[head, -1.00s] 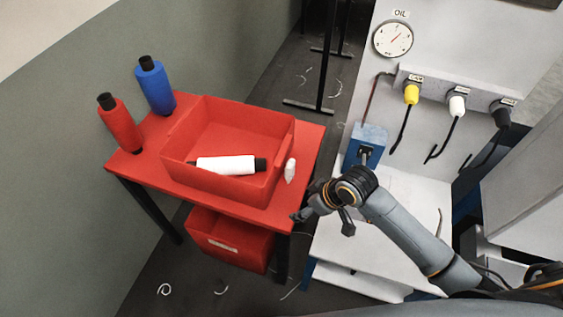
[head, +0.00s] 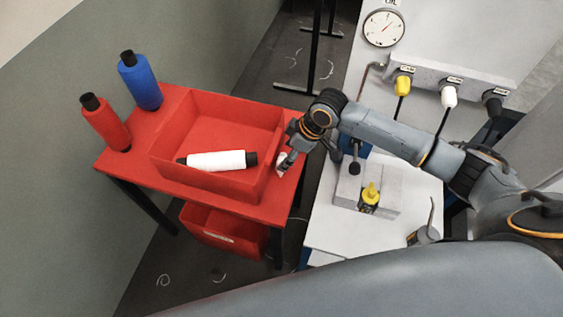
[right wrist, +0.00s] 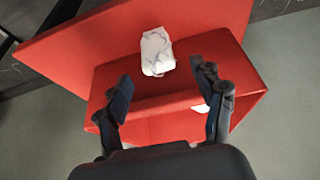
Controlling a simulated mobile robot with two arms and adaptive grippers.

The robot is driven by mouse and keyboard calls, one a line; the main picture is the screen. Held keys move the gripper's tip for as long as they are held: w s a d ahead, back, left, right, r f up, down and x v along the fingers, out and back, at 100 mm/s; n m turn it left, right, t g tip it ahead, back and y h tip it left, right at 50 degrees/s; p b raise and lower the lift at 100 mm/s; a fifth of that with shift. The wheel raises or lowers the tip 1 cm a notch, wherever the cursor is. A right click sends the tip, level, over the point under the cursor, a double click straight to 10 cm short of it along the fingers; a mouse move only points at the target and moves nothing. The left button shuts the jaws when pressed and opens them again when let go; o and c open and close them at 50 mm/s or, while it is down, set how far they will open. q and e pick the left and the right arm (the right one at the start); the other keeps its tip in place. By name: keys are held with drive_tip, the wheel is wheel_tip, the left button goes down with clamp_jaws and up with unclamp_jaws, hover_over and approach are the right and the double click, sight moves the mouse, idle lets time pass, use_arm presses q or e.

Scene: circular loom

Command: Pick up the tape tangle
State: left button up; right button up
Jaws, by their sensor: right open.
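The tape tangle (head: 281,160) is a small white crumpled piece on the red table top, just right of the upper red bin. My right gripper (head: 288,158) is right at it and partly covers it in the head view. In the right wrist view the tangle (right wrist: 157,52) lies on a red surface, ahead of and roughly between the two fingers of the open right gripper (right wrist: 161,84). Nothing is between the fingertips. My left gripper is not in view.
The upper red bin (head: 172,132) holds a white spool (head: 220,160) close by on the left. Red (head: 106,122) and blue (head: 140,80) spools stand on the table (head: 140,172). A lower red bin (head: 222,235) sits underneath. The white machine (head: 340,232) stands right.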

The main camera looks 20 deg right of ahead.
drive_tip(key=shift+d+p+x, duration=0.15)
drive_tip(key=shift+p+x, duration=0.15)
drive_tip(key=shift+x, duration=1.2)
drive_tip(key=shift+d+p+x, duration=0.15)
drive_tip(key=shift+p+x, duration=0.1)
drive_tip(key=shift+x, duration=1.3)
drive_tip(key=shift+f, duration=0.1)
drive_tip(key=shift+s, duration=0.1)
drive_tip(key=c, duration=1)
